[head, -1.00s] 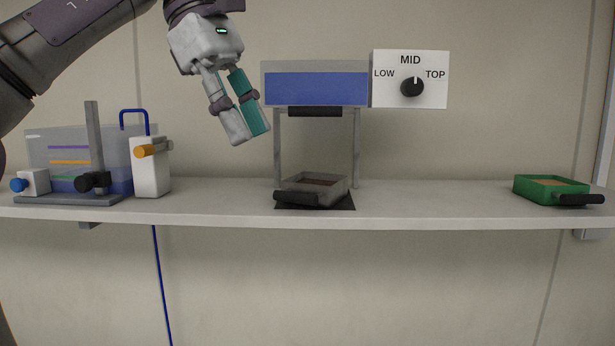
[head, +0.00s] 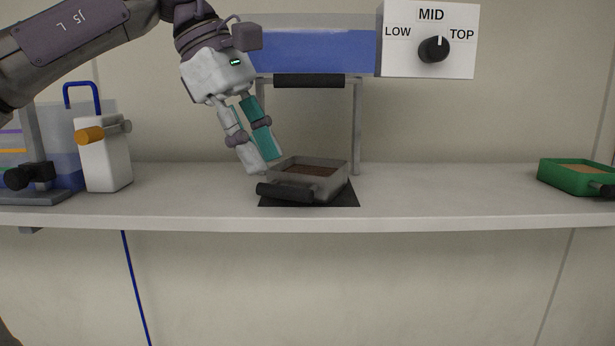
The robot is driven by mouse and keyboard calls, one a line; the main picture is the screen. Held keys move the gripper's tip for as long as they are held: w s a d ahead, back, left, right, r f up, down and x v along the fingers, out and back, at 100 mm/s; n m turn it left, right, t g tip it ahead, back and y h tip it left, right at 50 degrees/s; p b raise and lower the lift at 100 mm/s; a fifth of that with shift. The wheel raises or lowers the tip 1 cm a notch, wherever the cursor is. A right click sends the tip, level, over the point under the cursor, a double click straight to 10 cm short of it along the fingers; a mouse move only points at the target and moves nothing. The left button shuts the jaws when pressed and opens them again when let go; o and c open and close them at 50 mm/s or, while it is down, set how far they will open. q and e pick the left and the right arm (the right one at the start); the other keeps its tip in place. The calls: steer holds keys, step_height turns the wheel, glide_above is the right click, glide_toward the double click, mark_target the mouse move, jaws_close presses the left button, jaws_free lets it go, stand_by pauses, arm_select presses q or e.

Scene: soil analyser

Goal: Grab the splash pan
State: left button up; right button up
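A grey square pan (head: 335,180) holding brown soil sits on a black mat (head: 346,198), below the blue-fronted tank. Its black handle (head: 285,191) sticks out at the front left. I take this as the splash pan, though no label shows. My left gripper (head: 261,165) points down and right, its fingertips at the pan's left rear corner, behind the handle. Its fingers look apart, with the teal inner face of one visible, and nothing shows between them. I cannot tell whether they touch the pan. My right gripper is not in view.
The tank (head: 315,50) stands on grey posts above the pan. A dial box (head: 428,60) is at its right. A green pan (head: 570,177) with brown content is at far right. The shelf (head: 450,185) is clear between the pans.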

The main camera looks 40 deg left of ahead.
mark_target(280, 186)
arm_select(q)
steer(key=shift+w+d+f+p, duration=0.1)
steer(key=shift+w+f+p, duration=0.3)
steer(key=shift+f, duration=0.2)
steer(key=p+x, duration=0.1)
steer(key=x, duration=0.3)
steer(key=shift+s, duration=0.1)
steer(key=shift+f, duration=0.1)
steer(key=shift+c, duration=0.5)
jaws_close()
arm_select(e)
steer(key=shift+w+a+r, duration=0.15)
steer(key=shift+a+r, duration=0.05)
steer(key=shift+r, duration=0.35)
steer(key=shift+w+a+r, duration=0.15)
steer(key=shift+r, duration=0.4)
